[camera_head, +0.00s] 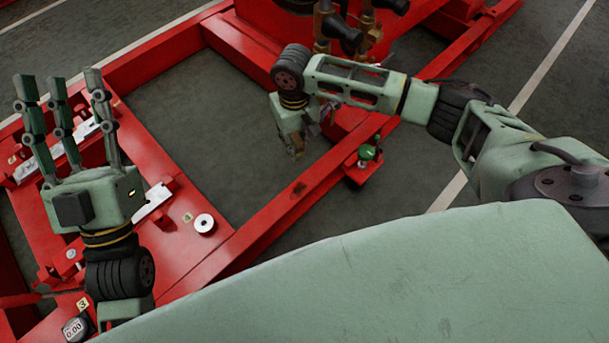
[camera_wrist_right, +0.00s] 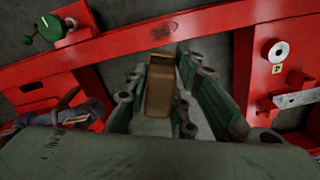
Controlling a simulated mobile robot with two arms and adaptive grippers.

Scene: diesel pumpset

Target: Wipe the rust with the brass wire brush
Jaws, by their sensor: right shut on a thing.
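The brass wire brush (camera_wrist_right: 158,88) is a brown block held between the fingers of my right gripper (camera_wrist_right: 158,75) in the wrist view. In the head view my right gripper (camera_head: 297,140) hangs above the frame opening, and a brownish bit of the brush (camera_head: 298,156) shows below it. The bristles cannot be made out. A dark brown rust patch (camera_head: 299,189) marks the red beam, just below the gripper in the picture; it also shows in the wrist view (camera_wrist_right: 162,31), beyond the brush and apart from it. My left gripper (camera_head: 60,88) is open and empty, fingers pointing up.
A green-handled valve (camera_head: 368,152) stands on a red bracket right of the beam. A white disc (camera_head: 205,223) and a small gauge (camera_head: 75,328) sit on the red plate at left. Brass fittings with black handles (camera_head: 345,35) stand at the back. The frame opening shows bare floor.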

